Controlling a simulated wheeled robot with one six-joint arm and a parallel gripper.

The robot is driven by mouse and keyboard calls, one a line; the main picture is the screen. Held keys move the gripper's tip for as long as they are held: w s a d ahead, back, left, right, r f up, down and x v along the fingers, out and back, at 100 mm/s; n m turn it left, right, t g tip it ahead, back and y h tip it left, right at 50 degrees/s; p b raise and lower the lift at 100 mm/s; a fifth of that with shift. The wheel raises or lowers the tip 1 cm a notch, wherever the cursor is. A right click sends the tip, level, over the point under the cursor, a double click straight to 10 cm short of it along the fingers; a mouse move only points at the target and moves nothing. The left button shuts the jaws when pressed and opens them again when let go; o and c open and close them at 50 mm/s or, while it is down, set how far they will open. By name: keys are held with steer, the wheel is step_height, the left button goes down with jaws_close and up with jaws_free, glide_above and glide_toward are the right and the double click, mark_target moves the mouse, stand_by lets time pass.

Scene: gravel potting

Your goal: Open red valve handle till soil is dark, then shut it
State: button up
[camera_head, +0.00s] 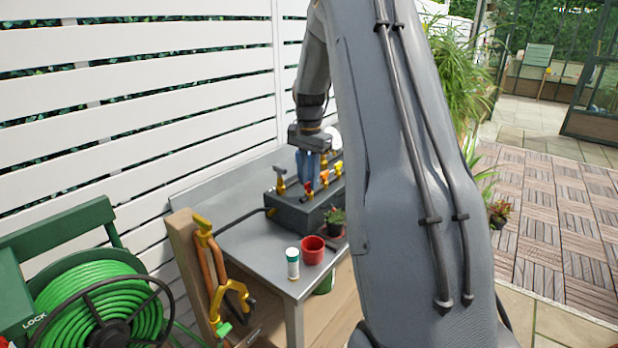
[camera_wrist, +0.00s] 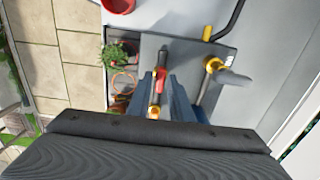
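The red valve handle (camera_wrist: 158,85) sits on brass pipework at a grey manifold box (camera_head: 290,213) on the bench. In the wrist view my gripper (camera_wrist: 161,97) has its blue fingers on both sides of the handle; whether they press on it is unclear. In the head view the gripper (camera_head: 307,178) points down over the manifold, and its fingers hide part of the valves. A small green plant (camera_head: 335,215) stands in a dark pot in front of the manifold and shows in the wrist view (camera_wrist: 114,55). Its soil is too small to judge.
A lever tap (camera_wrist: 228,75) stands close to the right of my fingers in the wrist view. A red pot (camera_head: 312,250) and a white bottle (camera_head: 292,265) stand near the bench's front edge. A green hose reel (camera_head: 100,305) stands left of the bench. A white slatted fence (camera_head: 130,100) runs behind.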

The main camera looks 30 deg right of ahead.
jaws_close()
steer(key=n+p, duration=0.1)
steer(key=n, duration=0.2)
steer(key=shift+r+n, duration=0.1)
steer(key=shift+n, duration=0.3)
steer(key=n, duration=0.4)
steer(key=shift+d+n+p, duration=0.1)
steer(key=shift+n+p, duration=0.2)
steer(key=shift+p, duration=0.05)
steer(key=n, duration=0.4)
steer(key=shift+n+p, duration=0.3)
steer(key=shift+p, duration=0.05)
steer(key=n, duration=0.4)
steer(key=shift+w+n+p, duration=0.1)
steer(key=shift+n+p, duration=0.25)
steer(key=shift+n, duration=0.05)
